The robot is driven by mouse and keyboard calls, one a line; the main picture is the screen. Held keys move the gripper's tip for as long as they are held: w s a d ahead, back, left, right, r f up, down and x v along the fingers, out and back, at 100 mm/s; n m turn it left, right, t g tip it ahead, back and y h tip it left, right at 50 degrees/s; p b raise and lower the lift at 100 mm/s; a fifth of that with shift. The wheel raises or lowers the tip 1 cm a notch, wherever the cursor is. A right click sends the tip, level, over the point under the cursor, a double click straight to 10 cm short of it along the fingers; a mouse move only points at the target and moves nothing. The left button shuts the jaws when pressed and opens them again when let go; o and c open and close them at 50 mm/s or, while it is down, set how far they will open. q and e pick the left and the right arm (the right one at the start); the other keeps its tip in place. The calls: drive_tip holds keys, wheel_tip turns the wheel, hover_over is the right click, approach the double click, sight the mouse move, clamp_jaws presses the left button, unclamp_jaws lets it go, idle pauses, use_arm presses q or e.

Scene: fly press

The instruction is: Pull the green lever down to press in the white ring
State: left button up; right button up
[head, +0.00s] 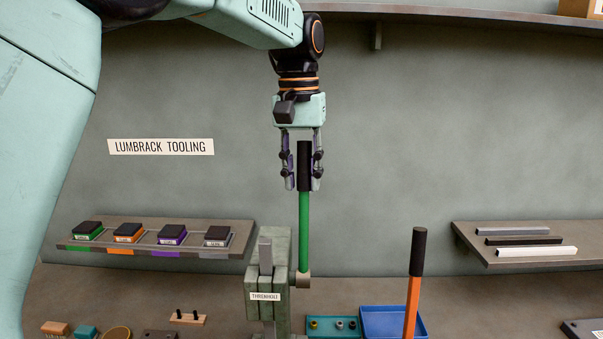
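The green lever (304,233) stands upright with a black grip (304,165) at its top. Its lower end meets a pivot at the right side of the grey-green press (282,272), which bears a small label. My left gripper (303,183) points down from above, with one finger on each side of the black grip. The fingers lie close to the grip, but I cannot tell whether they press on it. My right gripper is not in view. I cannot make out the white ring.
An orange lever with a black grip (412,290) stands to the right, in front of a blue tray (385,312). A teal tray (333,322) holds small rings. A left shelf (150,246) carries coloured blocks; a right shelf (520,262) carries bars.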

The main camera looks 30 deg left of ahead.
use_arm(q)
drive_tip(key=shift+w+f, duration=0.1)
drive_tip(key=shift+w, duration=0.1)
drive_tip(key=shift+c, duration=0.7)
drive_tip(key=shift+w+d, duration=0.25)
drive_tip(key=c, duration=0.3)
drive_tip(key=shift+s+a, duration=0.2)
clamp_jaws()
drive_tip(key=shift+w+d, duration=0.1)
